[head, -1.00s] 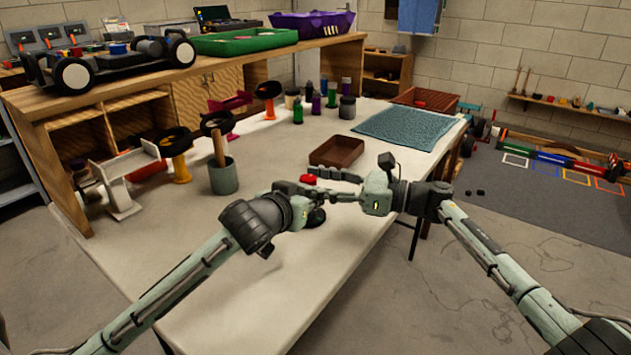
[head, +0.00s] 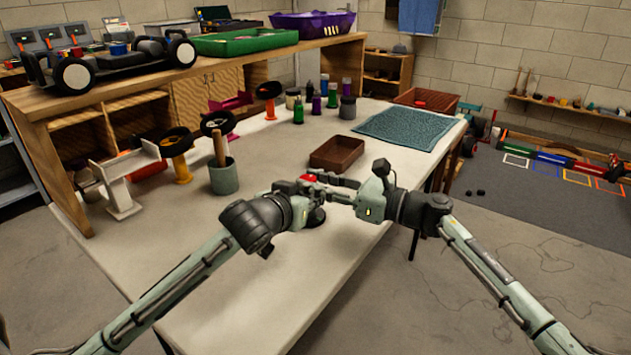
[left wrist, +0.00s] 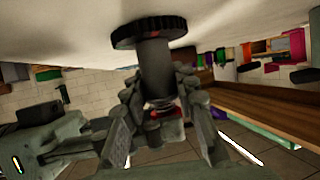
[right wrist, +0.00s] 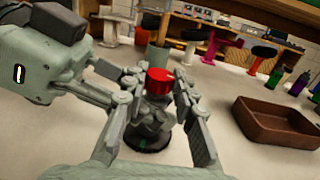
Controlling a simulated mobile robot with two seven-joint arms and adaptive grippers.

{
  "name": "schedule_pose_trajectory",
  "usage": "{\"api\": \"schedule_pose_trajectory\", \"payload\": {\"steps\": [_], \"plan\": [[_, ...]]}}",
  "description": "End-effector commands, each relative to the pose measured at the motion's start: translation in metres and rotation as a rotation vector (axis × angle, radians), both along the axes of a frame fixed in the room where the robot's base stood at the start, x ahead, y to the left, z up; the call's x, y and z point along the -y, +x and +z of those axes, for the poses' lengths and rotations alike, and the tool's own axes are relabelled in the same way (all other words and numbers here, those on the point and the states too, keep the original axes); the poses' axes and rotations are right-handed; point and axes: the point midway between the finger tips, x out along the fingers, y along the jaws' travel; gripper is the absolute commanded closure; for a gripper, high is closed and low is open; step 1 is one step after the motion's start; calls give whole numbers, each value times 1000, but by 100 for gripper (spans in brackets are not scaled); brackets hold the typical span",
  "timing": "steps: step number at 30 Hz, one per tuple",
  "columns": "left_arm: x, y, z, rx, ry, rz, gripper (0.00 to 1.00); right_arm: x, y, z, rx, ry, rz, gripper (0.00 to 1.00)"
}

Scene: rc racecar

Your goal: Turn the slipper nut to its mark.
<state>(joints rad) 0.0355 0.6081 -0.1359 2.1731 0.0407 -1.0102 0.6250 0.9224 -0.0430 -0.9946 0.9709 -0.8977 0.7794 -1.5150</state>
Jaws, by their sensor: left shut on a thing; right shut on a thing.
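The slipper nut, a red cap (head: 308,178), sits on top of a dark upright unit whose black round base (head: 316,217) stands on the table. In the left wrist view, which is upside down, the unit's grey cylinder (left wrist: 154,65) rises from a toothed black base (left wrist: 148,31). My left gripper (head: 305,198) is shut around the unit's body from the left. My right gripper (head: 318,184) is shut on the red nut from the right. In the right wrist view its fingers flank the nut (right wrist: 159,82). No mark on the nut can be made out.
A brown tray (head: 337,153) lies just behind the grippers. A teal mat (head: 405,128) covers the far right of the table. A grey-green cup (head: 223,177), wheel stands and several bottles stand at the left and back. The near tabletop is clear.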

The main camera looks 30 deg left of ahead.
Motion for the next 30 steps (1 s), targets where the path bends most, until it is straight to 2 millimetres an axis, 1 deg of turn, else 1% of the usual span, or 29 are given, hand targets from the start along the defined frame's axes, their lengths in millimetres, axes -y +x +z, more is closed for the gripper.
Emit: {"api": "schedule_pose_trajectory", "payload": {"steps": [1, 9, 13, 21, 22, 27, 30], "plan": [[2, 0, 0, 0, -1, -4, 100, 2, -2, -4, 1, -5, -37, 100], [2, 0, 0, 1, -1, -5, 100, 1, -4, -3, 2, -6, -214, 100], [3, 0, 0, 1, -2, -6, 100, 2, -4, -3, 1, -1, -242, 100], [2, 0, 0, 1, -3, -5, 100, 2, -3, -3, 0, -1, -244, 100], [2, 0, 0, 1, -3, -5, 100, 2, -3, -3, 0, -1, -244, 72], [2, 0, 0, 1, -3, -4, 100, 1, -4, -2, 0, 0, -243, 51], [2, 0, 0, 1, -2, -3, 100, 1, -4, -2, 0, 1, -242, 51]]}}
